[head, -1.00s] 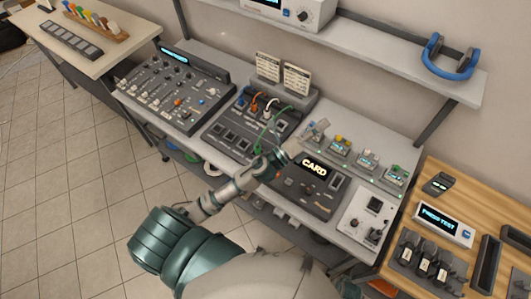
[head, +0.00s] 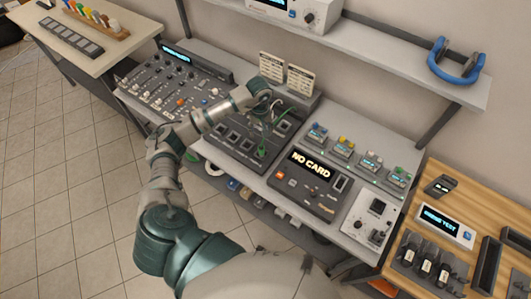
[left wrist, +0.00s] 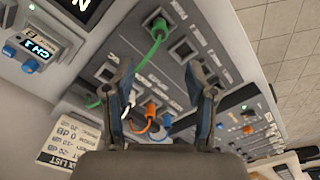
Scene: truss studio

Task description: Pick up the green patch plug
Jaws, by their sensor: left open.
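The green patch plug (left wrist: 157,28) sits in a socket of the dark patch panel near the top of the left wrist view, with a green cable running down from it. In the head view the green plug (head: 261,153) stands near the front of the patch panel (head: 231,150). My left gripper (head: 264,96) is over the back of the panel, beyond the green plug. In the left wrist view its two fingers (left wrist: 160,95) are spread wide. An orange plug (left wrist: 151,108) shows between them, apparently beyond the fingertips. My right gripper is not in view.
A mixer (head: 178,82) stands left of the panel, a NO CARD device (head: 308,182) right. Small coloured-knob boxes (head: 343,146) stand behind it. Label cards (head: 300,79) stand close behind my gripper. A shelf (head: 390,62) with a blue clamp-like ring (head: 456,68) overhangs the back.

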